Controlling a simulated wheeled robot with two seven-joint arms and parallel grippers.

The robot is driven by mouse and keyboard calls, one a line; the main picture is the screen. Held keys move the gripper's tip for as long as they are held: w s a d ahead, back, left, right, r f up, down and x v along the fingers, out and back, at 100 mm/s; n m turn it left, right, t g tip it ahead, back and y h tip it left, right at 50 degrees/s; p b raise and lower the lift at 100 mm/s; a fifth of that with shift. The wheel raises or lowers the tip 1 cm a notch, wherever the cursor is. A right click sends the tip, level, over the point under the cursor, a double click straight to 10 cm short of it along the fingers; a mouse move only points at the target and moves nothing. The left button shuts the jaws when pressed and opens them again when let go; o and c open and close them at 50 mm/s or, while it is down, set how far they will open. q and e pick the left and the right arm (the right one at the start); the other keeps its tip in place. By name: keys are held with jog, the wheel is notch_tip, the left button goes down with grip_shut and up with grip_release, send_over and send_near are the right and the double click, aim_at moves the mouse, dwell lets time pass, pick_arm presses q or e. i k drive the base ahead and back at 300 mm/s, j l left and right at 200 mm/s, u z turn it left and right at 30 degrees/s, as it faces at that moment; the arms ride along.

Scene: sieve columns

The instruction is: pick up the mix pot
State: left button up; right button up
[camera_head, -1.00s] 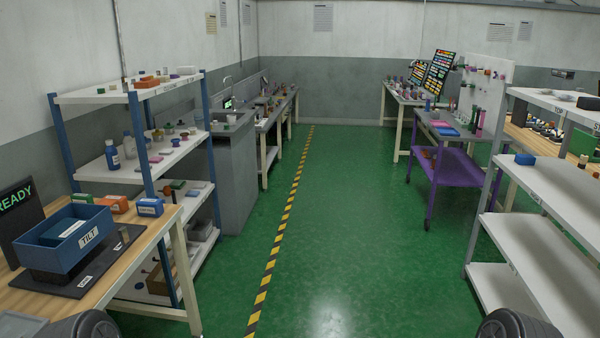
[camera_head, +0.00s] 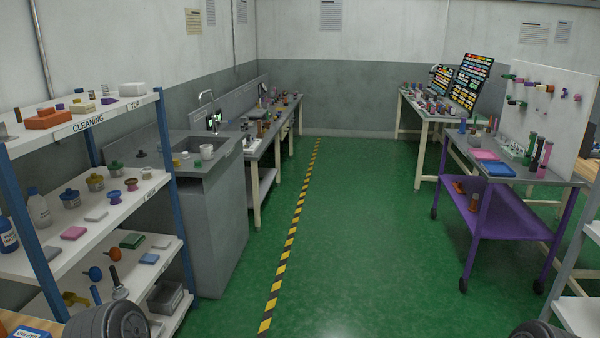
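I cannot tell for certain which object is the mix pot. Several small metal pots with coloured lids, such as one with a green lid (camera_head: 117,169), stand on the middle level of the left shelf. They are too small to identify by label. Neither of my grippers is in view. Only dark rounded parts of my arms show at the bottom left and bottom right edges.
The left shelf (camera_head: 110,113) marked CLEANING is close on the left. A workbench (camera_head: 262,138) runs beyond the sink. A purple cart (camera_head: 490,212) stands on the right, before a far table. The green floor (camera_head: 380,230) is clear beside the yellow-black stripe (camera_head: 293,236).

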aim_at(206, 150)
jog(key=i, duration=2.6)
jog(key=i+l+u, duration=0.1)
jog(key=i+u, duration=0.15)
jog(key=i, duration=0.3)
jog(key=i+l+u, duration=0.3)
jog(key=i, duration=0.25)
jog(key=i+l+u, duration=0.25)
jog(key=i, duration=0.3)
jog(key=i+l+u, duration=0.85)
jog(key=k+j, duration=0.05)
jog(key=k, duration=0.05)
